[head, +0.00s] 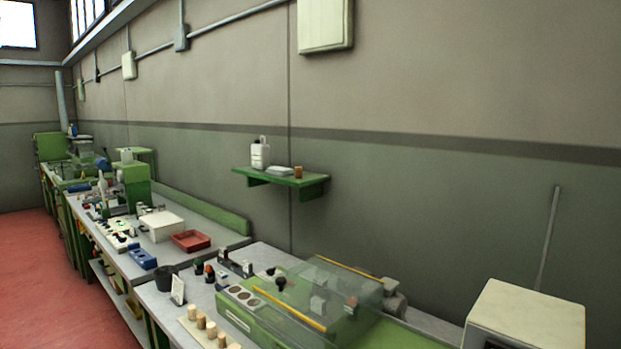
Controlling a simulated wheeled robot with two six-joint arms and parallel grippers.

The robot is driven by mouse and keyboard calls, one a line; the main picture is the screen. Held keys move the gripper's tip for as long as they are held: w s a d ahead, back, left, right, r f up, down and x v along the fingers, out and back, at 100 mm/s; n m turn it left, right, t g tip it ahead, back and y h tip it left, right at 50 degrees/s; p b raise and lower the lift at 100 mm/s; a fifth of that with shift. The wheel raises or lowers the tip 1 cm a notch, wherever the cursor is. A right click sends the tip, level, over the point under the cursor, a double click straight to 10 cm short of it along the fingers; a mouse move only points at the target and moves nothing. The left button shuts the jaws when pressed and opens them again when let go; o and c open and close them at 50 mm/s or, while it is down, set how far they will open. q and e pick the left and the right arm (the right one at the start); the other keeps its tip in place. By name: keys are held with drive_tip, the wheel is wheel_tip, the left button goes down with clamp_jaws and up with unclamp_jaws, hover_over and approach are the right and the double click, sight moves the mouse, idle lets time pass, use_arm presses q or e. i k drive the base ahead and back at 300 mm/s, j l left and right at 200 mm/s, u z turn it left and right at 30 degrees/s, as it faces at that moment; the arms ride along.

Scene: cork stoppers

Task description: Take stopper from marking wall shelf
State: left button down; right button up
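A green wall shelf (309,188) is mounted on the wall above the workbench, near the middle of the head view. A small brown cork stopper (298,172) stands upright near the shelf's right end. To its left on the shelf are a pale flat item (279,171) and a white bottle (260,156). Neither of my grippers shows in the head view.
Below the shelf, a grey bench (150,302) carries a green machine with a clear cover (335,285) and several stoppers on a board (211,329). A red tray (191,240) and a white box (161,226) stand farther left. The red floor (50,300) at left is clear.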

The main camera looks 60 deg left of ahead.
sight(298, 172)
drive_tip(key=u, duration=1.9)
drive_tip(key=z, duration=0.25)
